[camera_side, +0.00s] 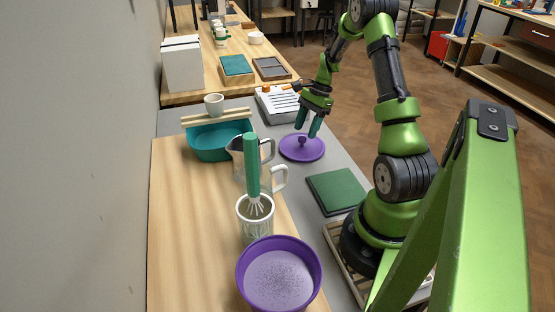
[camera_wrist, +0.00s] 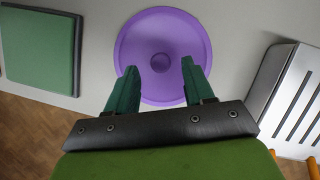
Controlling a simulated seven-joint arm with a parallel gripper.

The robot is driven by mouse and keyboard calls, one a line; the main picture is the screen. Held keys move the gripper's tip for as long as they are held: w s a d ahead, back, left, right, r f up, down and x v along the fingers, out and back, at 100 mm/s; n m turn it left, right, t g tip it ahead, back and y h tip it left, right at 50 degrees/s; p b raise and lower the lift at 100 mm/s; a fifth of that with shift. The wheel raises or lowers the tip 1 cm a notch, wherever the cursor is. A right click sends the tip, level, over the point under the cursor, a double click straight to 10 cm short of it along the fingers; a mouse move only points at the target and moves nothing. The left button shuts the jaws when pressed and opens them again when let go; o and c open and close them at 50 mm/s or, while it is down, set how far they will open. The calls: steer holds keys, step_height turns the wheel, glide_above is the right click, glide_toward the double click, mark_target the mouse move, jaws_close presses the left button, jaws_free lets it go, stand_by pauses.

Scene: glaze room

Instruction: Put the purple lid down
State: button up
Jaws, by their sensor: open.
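The purple lid (camera_side: 303,149) lies flat, knob up, on the grey surface in the side view. It also shows in the wrist view (camera_wrist: 161,30), with its round knob near the middle. My gripper (camera_side: 311,132) is just above and behind the lid in the side view. In the wrist view my gripper (camera_wrist: 158,66) is open, with its two green fingers apart on either side of the knob and nothing between them. The fingers look clear of the knob. A purple bowl (camera_side: 313,274) with speckled pale contents stands at the front.
A green square slab (camera_side: 337,191) lies right of the lid. A slotted metal tray (camera_side: 276,103) is behind it. A teal basin (camera_side: 216,141), pitchers (camera_side: 247,160) and a whisk in a holder (camera_side: 254,215) stand to the left. Grey surface is bare around the lid.

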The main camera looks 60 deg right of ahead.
steer(key=v, duration=0.9)
steer(key=w+a+r+n+h, duration=0.1)
steer(key=w+a+r+n, duration=0.3)
steer(key=a+r, duration=0.5)
steer(key=s+a+r+n+t, duration=0.1)
steer(key=s+a+n+t, duration=0.1)
steer(key=a, duration=0.6)
steer(key=s+a+r+n+t, duration=0.1)
steer(key=s+a+r+n, duration=0.1)
steer(key=s+a+n, duration=0.2)
steer(key=s+a+r+n+t+h, duration=0.1)
steer(key=s+a+n+t, duration=0.1)
steer(key=a+n, duration=0.6)
steer(key=s+a, duration=0.1)
steer(key=a, duration=0.5)
steer(key=shift+s+a+r+t, duration=0.25)
steer(key=shift+s+r+t, duration=0.05)
steer(key=shift+s+r, duration=0.1)
